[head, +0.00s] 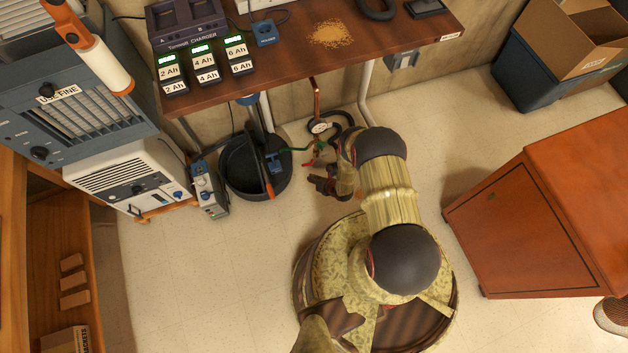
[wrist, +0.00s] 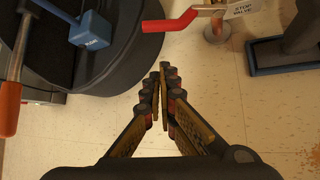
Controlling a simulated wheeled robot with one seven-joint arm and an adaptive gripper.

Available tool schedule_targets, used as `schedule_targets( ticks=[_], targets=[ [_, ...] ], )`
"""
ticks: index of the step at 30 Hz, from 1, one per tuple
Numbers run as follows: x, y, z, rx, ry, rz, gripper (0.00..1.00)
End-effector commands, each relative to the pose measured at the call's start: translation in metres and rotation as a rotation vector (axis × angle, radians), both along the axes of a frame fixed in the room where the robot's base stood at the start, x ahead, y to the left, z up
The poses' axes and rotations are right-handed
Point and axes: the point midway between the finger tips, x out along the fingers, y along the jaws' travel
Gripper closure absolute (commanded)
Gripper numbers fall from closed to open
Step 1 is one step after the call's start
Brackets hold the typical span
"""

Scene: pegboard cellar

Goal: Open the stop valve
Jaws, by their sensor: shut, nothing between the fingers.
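The stop valve shows at the top of the wrist view, with a red lever handle (wrist: 172,23) and a white tag (wrist: 242,9) reading "STOP VALVE". The lever points left from the pipe, with its end bent down. In the head view the red lever (head: 309,162) is small, below a round gauge (head: 320,127) and a copper pipe (head: 316,97). My gripper (wrist: 163,70) has its fingertips together and holds nothing. It is apart from the lever, which lies beyond its tips in the wrist view. In the head view my gripper (head: 322,185) is low near the floor, partly hidden by my arm.
A black tub (head: 240,180) stands left of the valve, with a blue-headed tool (wrist: 90,30) and an orange handle (wrist: 10,108). A workbench (head: 290,50) overhangs behind. A green hose (head: 298,149) runs beside the valve. An orange cabinet (head: 530,220) stands right; open floor lies between.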

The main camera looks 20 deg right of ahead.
Motion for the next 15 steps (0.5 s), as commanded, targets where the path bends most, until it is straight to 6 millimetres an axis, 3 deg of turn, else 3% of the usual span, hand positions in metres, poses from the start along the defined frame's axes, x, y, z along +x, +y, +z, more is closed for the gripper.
schedule_targets(
  ticks=[3,11,15],
  targets=[
    [0.014,0.007,-0.020,-0.001,-0.002,0.004,1.00],
    [0.041,0.020,-0.049,-0.001,0.000,0.002,1.00],
    [0.047,0.014,-0.035,-0.001,-0.001,-0.001,1.00]
  ],
)
